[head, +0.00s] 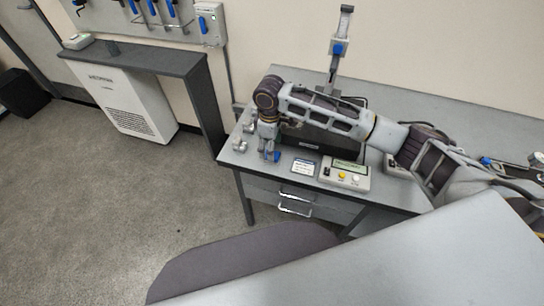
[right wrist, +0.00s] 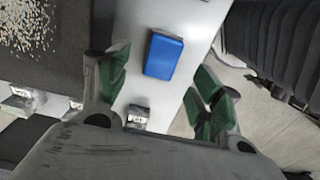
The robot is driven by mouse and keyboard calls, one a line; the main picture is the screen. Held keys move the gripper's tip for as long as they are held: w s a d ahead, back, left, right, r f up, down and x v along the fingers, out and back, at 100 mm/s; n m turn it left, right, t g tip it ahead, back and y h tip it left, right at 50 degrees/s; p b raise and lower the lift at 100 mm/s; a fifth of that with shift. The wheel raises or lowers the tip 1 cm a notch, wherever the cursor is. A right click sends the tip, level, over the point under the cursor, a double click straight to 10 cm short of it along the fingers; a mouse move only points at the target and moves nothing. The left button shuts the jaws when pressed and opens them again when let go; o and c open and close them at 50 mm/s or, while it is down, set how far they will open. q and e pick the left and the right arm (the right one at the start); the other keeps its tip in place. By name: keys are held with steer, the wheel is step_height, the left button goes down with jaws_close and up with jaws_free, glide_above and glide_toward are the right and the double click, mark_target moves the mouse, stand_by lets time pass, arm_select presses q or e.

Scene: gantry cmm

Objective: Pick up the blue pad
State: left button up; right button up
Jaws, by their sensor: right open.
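The blue pad (right wrist: 163,55) is a small block with rounded corners and a grey end, lying on the light grey desktop in the right wrist view. In the head view a small patch of its blue (head: 273,156) shows just below my right gripper (head: 268,146), partly hidden by it. In the right wrist view my right gripper (right wrist: 160,95) is open, its green-padded fingers spread to either side with nothing between them. The pad lies beyond the fingertips, in line with the gap. I cannot see contact. My left gripper is not in view.
Small metal pieces (head: 240,144) stand left of the gripper. A labelled block (right wrist: 137,117) lies near the fingers. A control box (head: 344,174) and a small display card (head: 304,167) sit to the right. A measuring stand (head: 338,48) rises behind. The desk's left edge (head: 226,160) is close.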

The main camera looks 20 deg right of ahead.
steer(key=f, duration=0.3)
steer(key=shift+s+d+f, duration=0.25)
steer(key=shift+d, duration=0.05)
steer(key=shift+f, duration=0.55)
steer(key=shift+c, duration=0.5)
steer(key=c, duration=1)
steer(key=shift+r, duration=0.1)
step_height(320, 180, up, 10)
